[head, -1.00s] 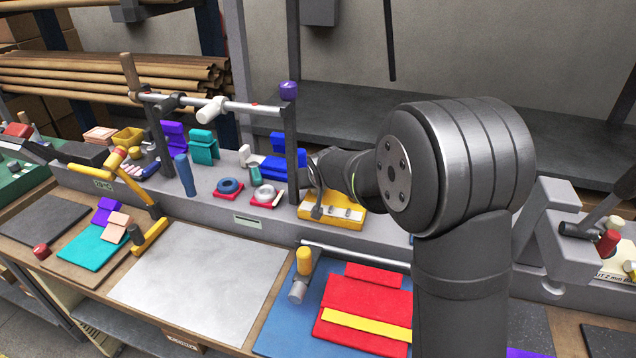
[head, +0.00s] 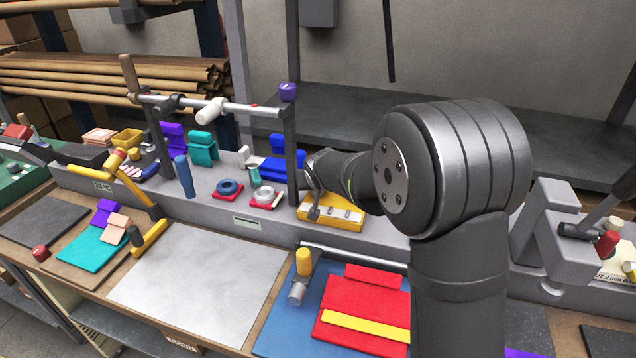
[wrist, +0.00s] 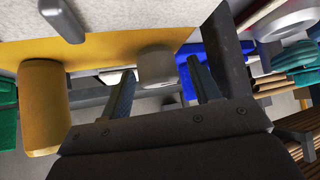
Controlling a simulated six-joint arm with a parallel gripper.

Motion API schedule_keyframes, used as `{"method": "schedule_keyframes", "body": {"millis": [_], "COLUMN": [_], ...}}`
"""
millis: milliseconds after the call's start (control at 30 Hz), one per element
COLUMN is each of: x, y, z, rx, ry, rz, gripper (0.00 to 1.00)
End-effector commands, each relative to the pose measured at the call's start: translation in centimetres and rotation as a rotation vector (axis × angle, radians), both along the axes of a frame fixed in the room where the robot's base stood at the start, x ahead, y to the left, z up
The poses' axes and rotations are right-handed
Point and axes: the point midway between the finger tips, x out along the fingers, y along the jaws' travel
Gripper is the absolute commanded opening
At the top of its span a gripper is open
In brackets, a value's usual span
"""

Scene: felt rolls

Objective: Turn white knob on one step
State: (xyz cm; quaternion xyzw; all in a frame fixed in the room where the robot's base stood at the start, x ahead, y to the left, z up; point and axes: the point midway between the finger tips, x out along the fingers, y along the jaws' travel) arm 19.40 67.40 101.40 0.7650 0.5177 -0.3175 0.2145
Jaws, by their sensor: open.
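In the head view my gripper (head: 314,182) is beside the dark upright post, just above a yellow box (head: 326,224) with small whitish parts on top. My arm hides part of that area. A white cylinder (head: 211,111) sits on the horizontal bar to the left.
The dark post (head: 290,150) stands close left of my gripper, with blue felt (head: 270,168) behind it. A yellow cylinder (wrist: 42,108) is left in the wrist view. A red felt stack (head: 350,300) lies in front. The pale grey sheet (head: 195,285) is bare.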

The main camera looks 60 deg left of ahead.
Motion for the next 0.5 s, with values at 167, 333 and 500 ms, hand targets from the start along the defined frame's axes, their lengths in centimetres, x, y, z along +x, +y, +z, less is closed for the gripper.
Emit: {"method": "schedule_keyframes", "body": {"millis": [167,333,500], "x": [-0.3,-1.1,-2.0], "y": [-0.8,-2.7,-4.8], "z": [1.0,3.1,5.4], "rx": [0.002,0.003,0.003], "ry": [-0.001,0.000,0.000], "rz": [0.000,0.001,0.001], "gripper": [0.57,0.57,0.57]}}
